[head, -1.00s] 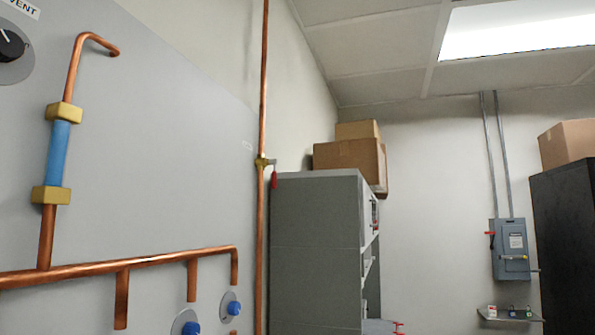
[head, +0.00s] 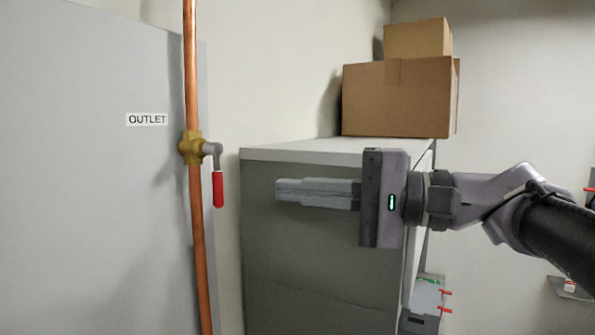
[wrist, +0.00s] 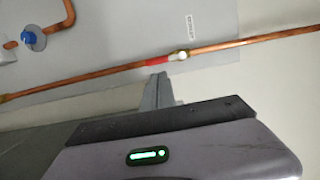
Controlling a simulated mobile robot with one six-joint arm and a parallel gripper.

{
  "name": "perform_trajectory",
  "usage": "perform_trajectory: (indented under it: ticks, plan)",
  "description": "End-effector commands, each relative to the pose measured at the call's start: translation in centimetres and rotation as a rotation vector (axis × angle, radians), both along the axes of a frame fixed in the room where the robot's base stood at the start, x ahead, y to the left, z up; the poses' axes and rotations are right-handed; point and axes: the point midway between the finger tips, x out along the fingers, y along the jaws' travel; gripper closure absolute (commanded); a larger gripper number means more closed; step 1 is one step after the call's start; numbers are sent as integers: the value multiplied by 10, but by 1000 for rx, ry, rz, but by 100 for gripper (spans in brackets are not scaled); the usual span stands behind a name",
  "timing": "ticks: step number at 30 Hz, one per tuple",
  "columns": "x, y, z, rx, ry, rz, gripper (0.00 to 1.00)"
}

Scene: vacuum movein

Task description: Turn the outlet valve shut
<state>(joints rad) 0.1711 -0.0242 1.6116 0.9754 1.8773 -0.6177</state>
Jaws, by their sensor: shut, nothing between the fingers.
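The outlet valve (head: 191,147) is a brass fitting on a vertical copper pipe, beside a label reading OUTLET (head: 147,119). Its red lever handle (head: 218,189) hangs straight down, alongside the pipe. My gripper (head: 277,190) is shut and empty, pointing left toward the handle from the right, at about the height of the handle, apart from it in the picture. In the wrist view the valve (wrist: 181,56) and its red handle (wrist: 157,62) lie just beyond my fingertips (wrist: 157,76).
A grey cabinet (head: 300,270) stands behind my gripper, with cardboard boxes (head: 398,97) on top. A grey panel (head: 80,220) is left of the pipe (head: 200,265). The wrist view also shows a blue knob (wrist: 29,37).

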Motion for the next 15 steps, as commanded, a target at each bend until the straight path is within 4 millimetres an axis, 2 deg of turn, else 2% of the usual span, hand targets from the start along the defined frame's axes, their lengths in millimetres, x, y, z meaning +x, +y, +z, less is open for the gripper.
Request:
perform_trajectory:
  ticks: [6,10,15]
  plan:
    - [8,45,2,-2,2,4,100]
    - [12,62,1,-1,3,2,100]
    - [15,72,-1,-2,4,-1,100]
